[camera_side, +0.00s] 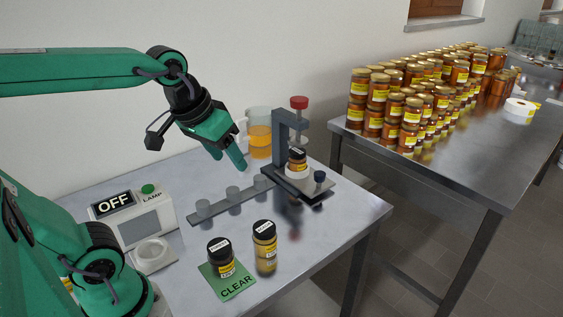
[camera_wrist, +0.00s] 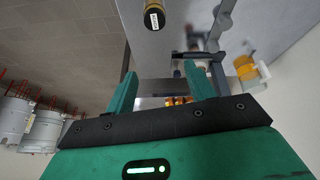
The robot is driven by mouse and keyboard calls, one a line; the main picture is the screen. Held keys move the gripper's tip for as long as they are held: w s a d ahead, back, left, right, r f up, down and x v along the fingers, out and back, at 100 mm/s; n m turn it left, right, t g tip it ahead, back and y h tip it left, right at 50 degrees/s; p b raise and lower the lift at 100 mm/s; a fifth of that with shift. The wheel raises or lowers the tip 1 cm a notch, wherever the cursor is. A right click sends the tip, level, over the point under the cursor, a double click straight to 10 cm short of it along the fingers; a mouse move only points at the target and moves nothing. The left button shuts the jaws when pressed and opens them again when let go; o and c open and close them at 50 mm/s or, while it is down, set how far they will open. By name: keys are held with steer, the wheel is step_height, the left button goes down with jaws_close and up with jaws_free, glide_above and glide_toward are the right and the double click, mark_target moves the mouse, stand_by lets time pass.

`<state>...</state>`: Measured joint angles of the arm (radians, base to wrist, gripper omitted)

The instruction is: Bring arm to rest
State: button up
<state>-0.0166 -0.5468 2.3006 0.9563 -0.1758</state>
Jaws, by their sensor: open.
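My gripper (camera_side: 232,160) is at the end of my green arm, above the back middle of the metal table in the side view. It is empty, and its two green fingers stand apart in the wrist view (camera_wrist: 160,92). A dark-lidded jar (camera_side: 220,258) stands on the green CLEAR mat (camera_side: 238,289). A taller amber jar (camera_side: 265,246) stands just right of the mat; a jar also shows at the top of the wrist view (camera_wrist: 155,18). Another jar (camera_side: 297,161) sits on the platform of a grey stand (camera_side: 281,140), right of my gripper.
A jug of orange liquid (camera_side: 259,135) stands behind my gripper. A rail with several grey discs (camera_side: 233,193) lies below it. A lamp unit (camera_side: 147,215) with an OFF sign (camera_side: 114,204) is at left. A second table (camera_side: 475,165) holds many stacked honey jars. The table's front right is clear.

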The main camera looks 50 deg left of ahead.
steer(key=s+f, duration=0.1)
steer(key=s+f+m, duration=0.1)
steer(key=s, duration=0.1)
steer(key=s+f+m, duration=0.1)
steer(key=shift+s+d+t, duration=0.25)
steer(key=shift+s+t, duration=0.05)
steer(key=shift+s, duration=0.1)
